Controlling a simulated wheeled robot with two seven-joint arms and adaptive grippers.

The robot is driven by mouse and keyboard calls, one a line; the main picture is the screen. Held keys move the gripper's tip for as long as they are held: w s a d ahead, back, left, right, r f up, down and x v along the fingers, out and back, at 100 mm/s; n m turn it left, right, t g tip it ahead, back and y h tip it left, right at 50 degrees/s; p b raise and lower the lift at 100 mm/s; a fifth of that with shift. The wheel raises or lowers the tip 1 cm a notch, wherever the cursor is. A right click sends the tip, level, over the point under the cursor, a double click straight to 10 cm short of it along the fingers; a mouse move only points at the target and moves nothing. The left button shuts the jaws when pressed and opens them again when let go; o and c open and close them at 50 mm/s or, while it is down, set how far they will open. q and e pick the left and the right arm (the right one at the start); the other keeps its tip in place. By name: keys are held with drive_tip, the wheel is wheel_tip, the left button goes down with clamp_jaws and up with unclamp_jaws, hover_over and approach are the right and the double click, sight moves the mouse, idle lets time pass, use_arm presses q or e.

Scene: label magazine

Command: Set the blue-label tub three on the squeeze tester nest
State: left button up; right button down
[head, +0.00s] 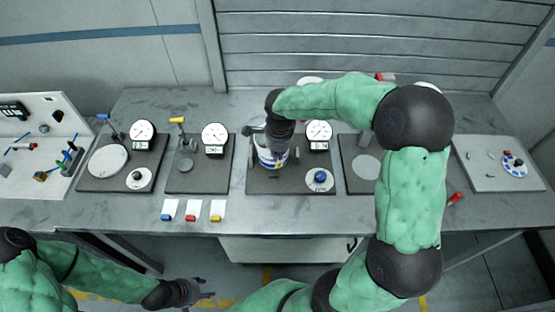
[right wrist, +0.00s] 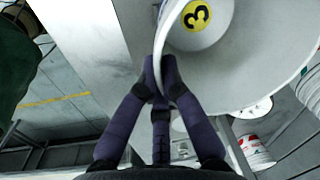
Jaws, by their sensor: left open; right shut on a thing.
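My right gripper (head: 274,130) is shut on a white tub with a blue label (head: 272,159), over the third dark station plate (head: 258,187) from the left. In the right wrist view, the gripper (right wrist: 160,75) pinches the tub's pale wall (right wrist: 245,65), and a yellow disc with a black 3 (right wrist: 197,15) shows on the tub. The tub hides what is under it, so I cannot tell if it touches a nest. That plate also carries a dial gauge (head: 318,131) and a blue knob (head: 320,177). My left gripper (head: 188,293) is open and empty, in front of the table.
To the left stand two gauge stations, one with a wide white disc (head: 108,161), one with a small grey disc (head: 186,165). A plate with a grey disc (head: 367,167) is to the right. Three cards (head: 193,210) lie at the front edge. A red piece (head: 455,198) lies right.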

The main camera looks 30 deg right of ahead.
sight(277, 167)
drive_tip(key=shift+w+d+f, duration=0.35)
drive_tip(key=shift+w+f, duration=0.1)
drive_tip(key=shift+f, duration=0.2)
drive_tip(key=shift+w+d+f, duration=0.1)
drive_tip(key=shift+w+f, duration=0.1)
drive_tip(key=shift+f, duration=1.55)
drive_tip(key=shift+f+b, duration=0.15)
drive_tip(key=shift+b, duration=0.25)
drive_tip(key=c, duration=1.4)
unclamp_jaws()
